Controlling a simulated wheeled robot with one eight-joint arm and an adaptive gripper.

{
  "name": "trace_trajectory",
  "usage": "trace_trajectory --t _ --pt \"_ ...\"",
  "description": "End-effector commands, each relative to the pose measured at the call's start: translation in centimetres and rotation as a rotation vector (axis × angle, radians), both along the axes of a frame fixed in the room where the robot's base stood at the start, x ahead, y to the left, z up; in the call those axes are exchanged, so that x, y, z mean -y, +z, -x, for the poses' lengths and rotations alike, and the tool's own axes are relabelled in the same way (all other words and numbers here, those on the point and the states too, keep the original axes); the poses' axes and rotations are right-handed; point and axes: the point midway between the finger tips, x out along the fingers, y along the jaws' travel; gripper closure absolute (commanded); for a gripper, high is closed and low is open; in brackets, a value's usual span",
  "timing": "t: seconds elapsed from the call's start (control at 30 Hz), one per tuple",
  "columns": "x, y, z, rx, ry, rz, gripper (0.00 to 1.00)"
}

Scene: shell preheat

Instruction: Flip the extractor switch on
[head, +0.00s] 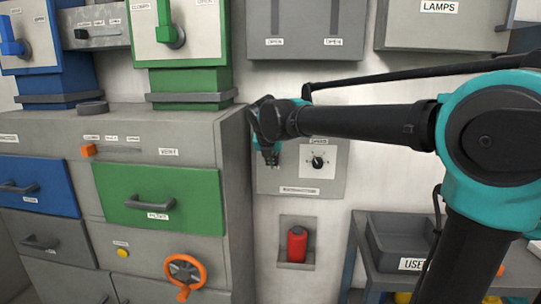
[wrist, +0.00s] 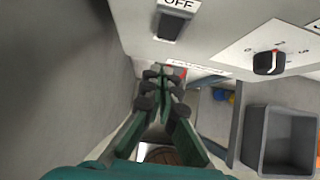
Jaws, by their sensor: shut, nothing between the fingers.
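The grey wall panel (head: 335,182) carries a small dark switch and a round dial. The switch (wrist: 170,26) shows in the wrist view just below a label reading OFF; I cannot tell its position for sure. In the head view my gripper hides the switch. My gripper (head: 270,158) points down in front of the left part of the panel. In the wrist view its fingers (wrist: 163,78) are together with nothing between them, and they appear below the switch. I see no clear contact with the switch.
The black dial (head: 318,162) is close right of my gripper. The grey cabinet (head: 237,200) stands close on the left. A red bottle (head: 297,244) sits in a wall niche below. A grey bin (head: 395,243) stands at lower right.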

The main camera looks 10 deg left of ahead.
Motion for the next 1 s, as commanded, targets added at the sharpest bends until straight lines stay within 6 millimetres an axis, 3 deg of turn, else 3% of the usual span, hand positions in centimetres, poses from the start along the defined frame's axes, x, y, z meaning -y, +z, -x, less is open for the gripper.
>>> trace_trajectory --t 0.1,0.3,0.73,1.0 --pt "0.1 -0.2 -1.9 0.000 -0.003 0.000 1.00" --pt "0.1 -0.5 -3.6 -0.001 -0.001 -0.001 1.00" --pt "0.2 -0.5 -4.0 0.003 -0.001 0.000 1.00" --pt "0.2 -1.1 -4.7 0.135 0.001 0.006 1.00"
